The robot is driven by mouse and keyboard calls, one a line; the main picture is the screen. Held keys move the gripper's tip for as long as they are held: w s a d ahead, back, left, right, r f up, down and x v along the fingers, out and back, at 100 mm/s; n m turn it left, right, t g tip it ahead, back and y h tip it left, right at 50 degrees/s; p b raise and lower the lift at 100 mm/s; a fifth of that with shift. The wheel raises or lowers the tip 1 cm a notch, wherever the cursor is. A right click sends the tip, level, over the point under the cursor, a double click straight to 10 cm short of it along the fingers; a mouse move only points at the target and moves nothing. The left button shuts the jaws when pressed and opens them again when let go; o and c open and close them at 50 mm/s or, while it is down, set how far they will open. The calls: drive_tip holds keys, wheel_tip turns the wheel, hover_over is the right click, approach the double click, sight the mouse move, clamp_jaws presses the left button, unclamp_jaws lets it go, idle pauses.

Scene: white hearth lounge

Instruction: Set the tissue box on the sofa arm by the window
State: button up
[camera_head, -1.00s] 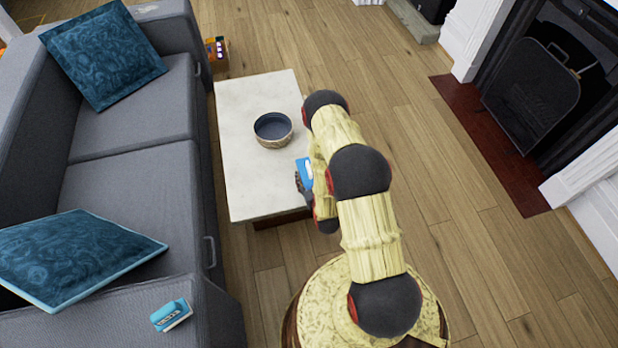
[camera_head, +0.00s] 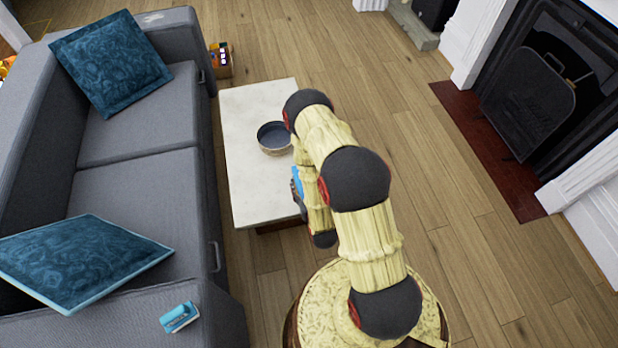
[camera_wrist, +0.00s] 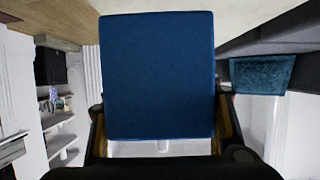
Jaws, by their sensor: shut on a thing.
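The tissue box, a blue box, fills the middle of the wrist view (camera_wrist: 157,75) with a plain blue face toward the camera. My gripper (camera_wrist: 158,122) is shut on it, one finger at each side. In the head view only a blue sliver of the box (camera_head: 297,184) shows beside my arm, at the coffee table's right edge; the arm hides the rest. The grey sofa's near arm (camera_head: 105,322) is at lower left and its far arm (camera_head: 172,20) at the top. No window shows, so I cannot tell which arm is beside it.
A small blue-and-white box (camera_head: 179,316) lies on the near sofa arm. A teal cushion (camera_head: 80,262) leans beside it; another (camera_head: 110,62) is at the far end. A dark bowl (camera_head: 273,138) stands on the pale coffee table (camera_head: 258,195). Wooden floor is clear toward the fireplace (camera_head: 525,105).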

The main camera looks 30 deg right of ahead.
drive_tip(key=s+a+r+p, duration=0.2)
drive_tip(key=s+a+r, duration=0.1)
drive_tip(key=s+a, duration=0.2)
drive_tip(key=shift+a, duration=0.2)
